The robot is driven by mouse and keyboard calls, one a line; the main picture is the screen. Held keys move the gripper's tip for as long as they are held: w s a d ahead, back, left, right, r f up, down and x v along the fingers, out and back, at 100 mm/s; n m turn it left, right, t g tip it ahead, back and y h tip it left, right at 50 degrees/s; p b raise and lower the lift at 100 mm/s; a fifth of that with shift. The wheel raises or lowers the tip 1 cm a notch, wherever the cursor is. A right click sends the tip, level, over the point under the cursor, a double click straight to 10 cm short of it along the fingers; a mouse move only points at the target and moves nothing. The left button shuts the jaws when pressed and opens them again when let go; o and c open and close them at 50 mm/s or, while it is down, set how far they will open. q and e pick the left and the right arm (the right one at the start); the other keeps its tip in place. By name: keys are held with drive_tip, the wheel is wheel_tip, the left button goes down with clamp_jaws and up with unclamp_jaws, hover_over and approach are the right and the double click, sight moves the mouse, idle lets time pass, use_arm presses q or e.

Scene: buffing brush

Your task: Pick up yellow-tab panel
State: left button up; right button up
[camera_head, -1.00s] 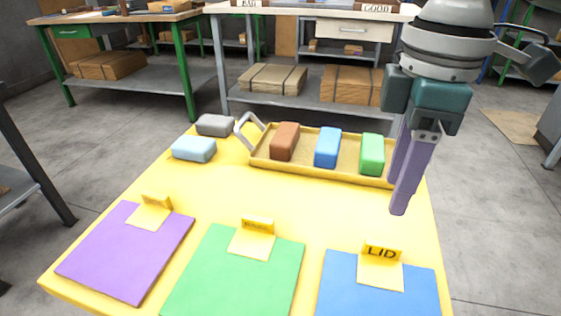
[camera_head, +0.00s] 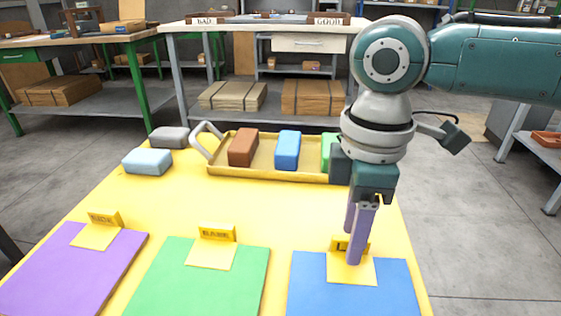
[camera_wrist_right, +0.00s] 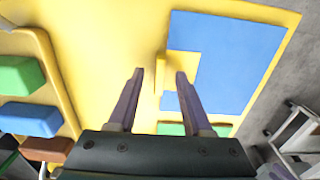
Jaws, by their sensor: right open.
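Three flat panels with yellow tabs lie on the yellow table: a purple panel (camera_head: 70,275), a green panel (camera_head: 200,285) and a blue panel (camera_head: 350,290). The blue panel's upright tab (camera_wrist_right: 160,74) is partly hidden by my right gripper (camera_head: 354,248) in the head view. My right gripper points down at this tab, with its jaws open and nothing held. In the right wrist view the tab shows between the two fingertips, with a gap on each side. I cannot tell the exact height of the fingertips. My left gripper is not in view.
A yellow tray (camera_head: 222,171) holds brown, blue and green blocks behind the panels. A grey block (camera_head: 169,137) and a light blue block (camera_head: 147,161) sit at the back left. The table (camera_head: 180,205) is bare between tray and panels. Workbenches stand behind.

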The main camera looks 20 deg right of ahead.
clamp_jaws()
drive_tip(key=shift+r, duration=0.1)
idle(0.6)
